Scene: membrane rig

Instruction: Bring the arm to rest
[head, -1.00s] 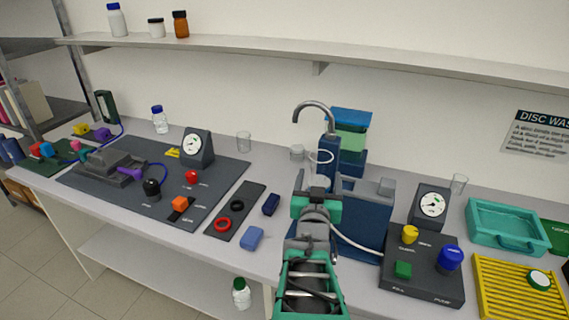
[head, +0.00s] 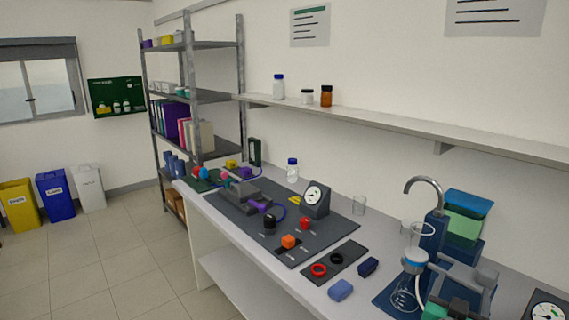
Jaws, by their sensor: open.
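I see nothing held. The rest of my arm is below the picture.
A dark mat (head: 340,228) holds a gauge (head: 316,198), an orange knob (head: 288,241) and a red knob (head: 305,223). A blue block (head: 340,290) lies near the bench's front edge. A wall shelf (head: 400,121) runs above. Open floor and bins (head: 55,195) are at left.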

